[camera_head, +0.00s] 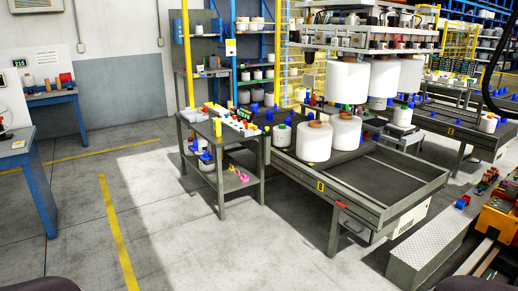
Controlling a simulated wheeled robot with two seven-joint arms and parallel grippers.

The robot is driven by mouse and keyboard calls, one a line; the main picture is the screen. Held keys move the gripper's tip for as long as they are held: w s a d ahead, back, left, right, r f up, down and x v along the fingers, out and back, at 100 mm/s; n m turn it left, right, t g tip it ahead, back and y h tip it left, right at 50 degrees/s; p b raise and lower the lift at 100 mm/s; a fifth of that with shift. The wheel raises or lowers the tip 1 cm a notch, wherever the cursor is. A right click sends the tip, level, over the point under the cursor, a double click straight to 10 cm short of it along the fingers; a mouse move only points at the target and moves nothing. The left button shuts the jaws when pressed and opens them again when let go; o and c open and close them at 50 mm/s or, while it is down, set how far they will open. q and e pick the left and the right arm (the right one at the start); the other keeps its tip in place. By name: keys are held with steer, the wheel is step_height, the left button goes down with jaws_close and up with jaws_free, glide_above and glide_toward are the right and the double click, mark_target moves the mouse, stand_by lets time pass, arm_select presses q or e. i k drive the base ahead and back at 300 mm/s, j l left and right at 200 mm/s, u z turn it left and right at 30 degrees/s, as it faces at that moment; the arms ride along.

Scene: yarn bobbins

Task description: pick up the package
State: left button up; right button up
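Large white yarn packages stand on a dark-topped table (395,180). One upright white package (314,142) and a second one (346,132) stand close together on its left part, with brown cores on top. Several more packages, such as this white one (347,82), hang beneath an overhead gripping machine (365,38). I cannot tell which one the task means. Neither of my grippers is in view. Dark rounded shapes at the two bottom corners look like parts of my own body.
A side table (225,145) with coloured small items and a lower shelf adjoins the main table. A blue-legged bench (38,190) stands at left. A grey step (440,235) and orange machinery (500,222) lie at right. The floor (180,240) in front is clear.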

mark_target(282, 133)
steer(key=i, duration=3.05)
steer(key=i+z, duration=0.2)
steer(key=i, duration=0.25)
steer(key=i+j+z, duration=0.2)
steer(key=i, duration=0.25)
steer(key=i+j+z, duration=0.2)
steer(key=i, duration=0.25)
steer(key=i+j+z, duration=0.15)
steer(key=i, duration=0.3)
steer(key=i+j+z, duration=1)
steer(key=j, duration=0.2)
steer(key=k+l, duration=0.05)
steer(key=k, duration=0.05)
